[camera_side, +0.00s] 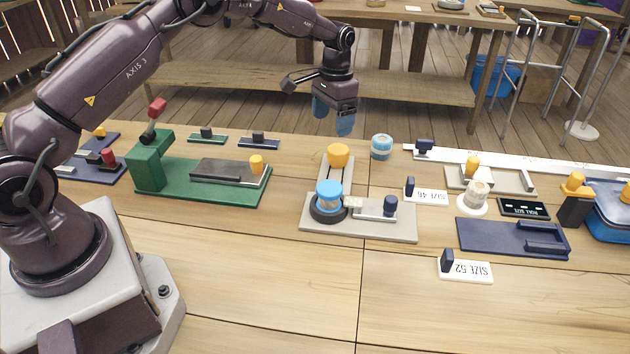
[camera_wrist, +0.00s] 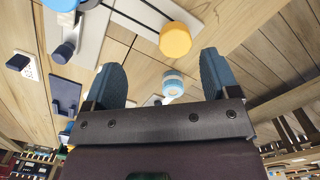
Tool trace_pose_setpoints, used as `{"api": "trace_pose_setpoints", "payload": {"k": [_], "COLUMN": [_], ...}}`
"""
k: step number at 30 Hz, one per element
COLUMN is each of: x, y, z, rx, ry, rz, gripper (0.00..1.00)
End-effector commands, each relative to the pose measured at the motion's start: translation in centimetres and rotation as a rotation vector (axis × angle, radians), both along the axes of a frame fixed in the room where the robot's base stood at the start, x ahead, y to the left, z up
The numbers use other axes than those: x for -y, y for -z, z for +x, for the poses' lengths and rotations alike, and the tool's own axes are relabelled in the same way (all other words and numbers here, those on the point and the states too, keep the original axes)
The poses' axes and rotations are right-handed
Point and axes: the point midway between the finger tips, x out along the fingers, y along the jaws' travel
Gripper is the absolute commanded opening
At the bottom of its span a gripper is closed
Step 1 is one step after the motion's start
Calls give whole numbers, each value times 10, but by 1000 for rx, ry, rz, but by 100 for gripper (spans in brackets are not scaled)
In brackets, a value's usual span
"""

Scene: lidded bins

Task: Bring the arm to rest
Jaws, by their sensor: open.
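My gripper (camera_side: 333,118) is open and empty, with two blue fingers pointing down over the far side of the bench in the side view. Its spread fingers (camera_wrist: 165,80) also show in the wrist view with nothing between them. Below and to the right of it stands a light blue and white round piece (camera_side: 381,147) on the wood, which also shows in the wrist view (camera_wrist: 173,84). A yellow knob (camera_side: 338,155) is just below the fingers, apart from them, and shows in the wrist view too (camera_wrist: 175,39).
A grey plate (camera_side: 388,231) holds a blue-capped round piece (camera_side: 329,192) on a dark ring. A green fixture (camera_side: 150,165) with a red-tipped lever stands at left. Size cards (camera_side: 467,270), a navy tray (camera_side: 490,238) and a blue lidded bin (camera_side: 608,225) are at right. The front bench is clear.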

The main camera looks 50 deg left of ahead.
Motion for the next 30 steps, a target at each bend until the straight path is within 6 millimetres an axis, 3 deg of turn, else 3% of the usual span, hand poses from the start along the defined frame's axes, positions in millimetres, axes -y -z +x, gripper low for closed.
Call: {"api": "trace_pose_setpoints", "payload": {"k": [1, 9, 15, 21, 27, 30], "x": [6, 36, 56, 73, 86, 90], "y": [-17, -100, -149, -178, -189, -192], "z": [-10, -83, -151, -223, -290, -314], "rx": [6, 68, 144, 238, 349, 408], "ry": [-12, -69, -96, -111, -107, -95], "rz": [3, 22, 30, 29, 19, 13], "gripper": [81, 81, 81, 81, 81, 81]}}
